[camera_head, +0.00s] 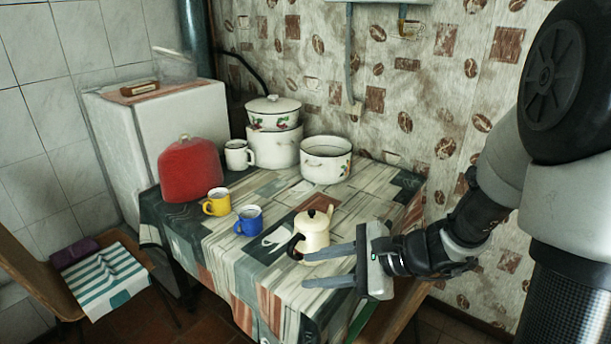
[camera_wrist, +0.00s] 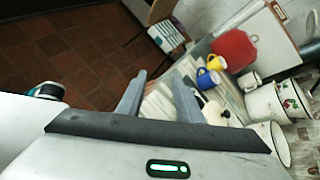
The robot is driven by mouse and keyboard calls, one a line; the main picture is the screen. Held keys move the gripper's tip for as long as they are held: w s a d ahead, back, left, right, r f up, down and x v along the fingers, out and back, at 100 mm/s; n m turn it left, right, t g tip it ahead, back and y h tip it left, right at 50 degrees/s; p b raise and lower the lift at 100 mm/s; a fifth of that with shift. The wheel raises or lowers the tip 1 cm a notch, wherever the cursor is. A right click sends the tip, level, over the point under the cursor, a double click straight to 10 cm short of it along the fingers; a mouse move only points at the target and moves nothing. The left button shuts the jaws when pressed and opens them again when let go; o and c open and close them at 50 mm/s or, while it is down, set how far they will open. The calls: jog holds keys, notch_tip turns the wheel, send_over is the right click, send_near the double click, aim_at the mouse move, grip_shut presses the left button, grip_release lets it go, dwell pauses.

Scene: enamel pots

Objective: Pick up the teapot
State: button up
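The cream teapot (camera_head: 313,230) with a black lid knob and dark handle stands upright on the table near its front right. My gripper (camera_head: 305,268) is open and empty, its two fingers pointing left just in front of the teapot in the head view. Its upper finger overlaps the teapot's lower part in that view; I cannot tell whether they touch. In the wrist view the teapot (camera_wrist: 214,110) shows just to the right of the open fingers (camera_wrist: 159,84), partly hidden by the right finger.
A blue mug (camera_head: 249,221), a yellow mug (camera_head: 217,202) and a red rounded cover (camera_head: 190,170) stand left of the teapot. A white mug (camera_head: 238,155), stacked enamel pots (camera_head: 274,148) and an open pot (camera_head: 326,160) stand behind. The table (camera_head: 212,252) is bare along its front left.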

jog(key=w+d+f+m+t, duration=0.4)
jog(key=w+d+f+m, duration=0.15)
jog(key=m, duration=0.25)
jog(key=b, duration=0.2)
send_near(292, 256)
jog(key=shift+t+h, duration=0.3)
jog(key=shift+h, duration=0.1)
jog(key=a, duration=0.1)
jog(key=w+a, duration=0.1)
jog(key=a, duration=0.1)
jog(key=w+a+f, duration=0.1)
jog(key=shift+w+a+f, duration=0.1)
jog(key=shift+w+a, duration=0.05)
jog(key=shift+w, duration=0.05)
jog(key=shift+d+b+x, duration=0.2)
jog(key=shift+b+x, duration=0.4)
jog(key=shift+x, duration=2.2)
jog(key=shift+w+f, duration=0.15)
grip_shut()
jog(key=shift+f+m, duration=0.2)
jog(key=shift+m, duration=0.1)
jog(key=shift+r, duration=0.15)
